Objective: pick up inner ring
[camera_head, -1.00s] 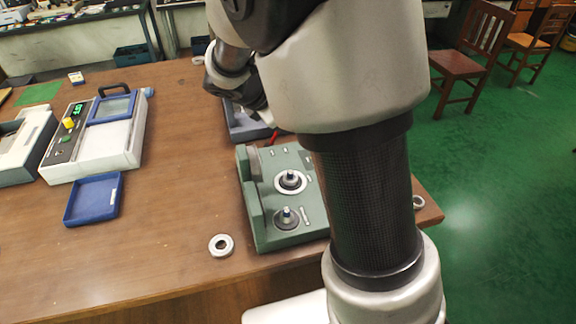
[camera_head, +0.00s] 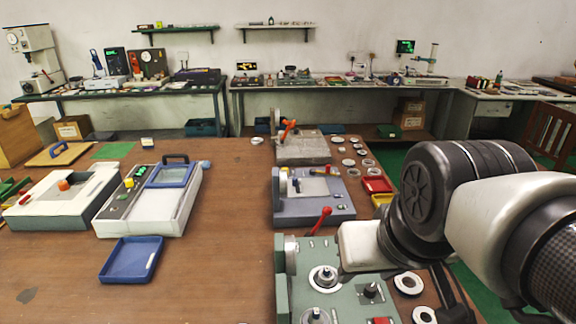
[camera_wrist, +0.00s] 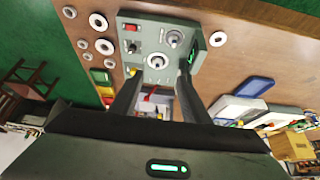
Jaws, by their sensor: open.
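Several metal rings show, and I cannot tell for sure which is the inner ring. In the head view one loose ring (camera_head: 407,283) lies right of the green fixture (camera_head: 290,262), with another ring (camera_head: 424,315) below it. A pale ring surrounds a post (camera_head: 323,278) on the fixture. In the wrist view a lone ring (camera_wrist: 218,38) lies on the wood beside the fixture, and a larger ring (camera_wrist: 97,21) lies on the other side. My gripper (camera_wrist: 157,85) is open and empty, its two dark fingers apart, pointing toward the fixture from above.
A blue-grey fixture (camera_head: 312,205) with a red-handled lever stands behind the green one. A blue tray (camera_head: 130,262) and a white device (camera_head: 150,205) stand at left. Red (camera_head: 377,185) and yellow bins and more rings lie at right. The table's middle is clear.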

